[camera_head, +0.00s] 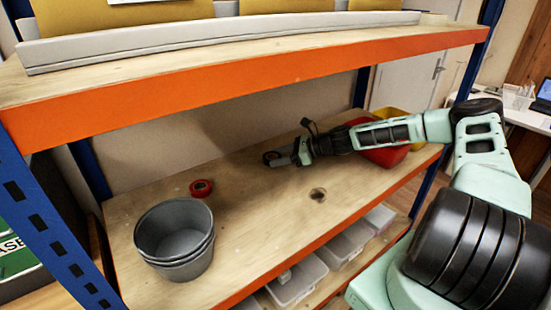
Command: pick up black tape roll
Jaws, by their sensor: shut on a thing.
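The black tape roll (267,159) is a small dark ring in the head view, over the back middle of the wooden shelf. My gripper (276,158) reaches in from the right and is shut on it. The fingers cover part of the roll. I cannot tell whether the roll still touches the shelf board.
On the shelf (250,230) stand grey nested buckets (174,235) at the left, a red tape roll (201,188) behind them and a small brownish ring (318,195) near the front. A red bin (385,156) is partly behind my arm. An orange-edged upper shelf (230,82) hangs above.

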